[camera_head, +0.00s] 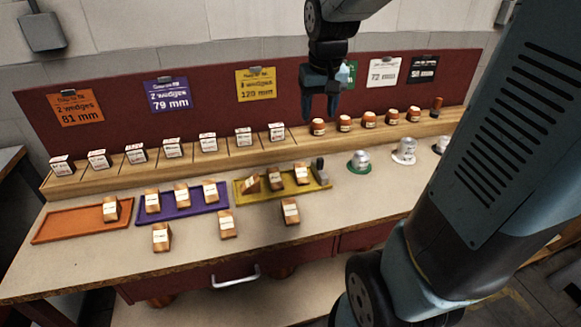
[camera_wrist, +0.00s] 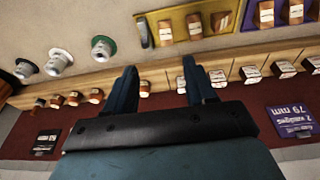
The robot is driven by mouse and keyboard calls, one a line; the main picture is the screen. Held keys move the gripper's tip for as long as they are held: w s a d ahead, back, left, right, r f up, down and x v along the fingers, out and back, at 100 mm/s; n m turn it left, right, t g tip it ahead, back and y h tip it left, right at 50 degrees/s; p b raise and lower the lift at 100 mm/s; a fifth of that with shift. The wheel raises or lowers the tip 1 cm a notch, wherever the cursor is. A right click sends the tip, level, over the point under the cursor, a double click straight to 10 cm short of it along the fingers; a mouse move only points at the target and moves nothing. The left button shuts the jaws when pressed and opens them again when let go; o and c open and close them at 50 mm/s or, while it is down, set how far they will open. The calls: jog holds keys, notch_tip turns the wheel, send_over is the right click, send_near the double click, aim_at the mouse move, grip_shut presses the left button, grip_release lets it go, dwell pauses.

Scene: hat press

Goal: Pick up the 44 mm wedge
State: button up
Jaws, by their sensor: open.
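Several small wooden wedges with pale labels are on the bench; their printed sizes are too small to read, so I cannot tell which is the 44 mm one. A row of them, such as this wedge (camera_head: 172,149), stands on the wooden ledge (camera_head: 120,173). Others lie in the trays, and three loose wedges (camera_head: 162,238) (camera_head: 227,225) (camera_head: 290,212) lie in front. My gripper (camera_head: 321,112) is open and empty, above the ledge near its middle. In the wrist view, its fingers (camera_wrist: 160,70) point toward the ledge, with nothing between them.
Orange (camera_head: 60,228), purple (camera_head: 190,211) and yellow (camera_head: 318,183) trays hold wedges. Small hat-like pieces (camera_head: 405,150) stand at right. Round brown labelled pieces (camera_head: 368,120) line the ledge's right part. Size cards hang on the red back panel (camera_head: 215,95). The bench front is mostly clear.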

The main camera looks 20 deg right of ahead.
jog(key=w+f+g, duration=0.3)
jog(key=w+f, duration=0.9)
jog(key=f, duration=0.2)
send_over(301, 171)
jog(key=f, duration=0.8)
jog(key=shift+w+f, duration=0.2)
jog(key=shift+w, duration=0.05)
jog(key=shift+s+f, duration=0.2)
jog(key=shift+f, duration=2.55)
jog(key=c, duration=0.7)
jog(key=shift+c, duration=0.2)
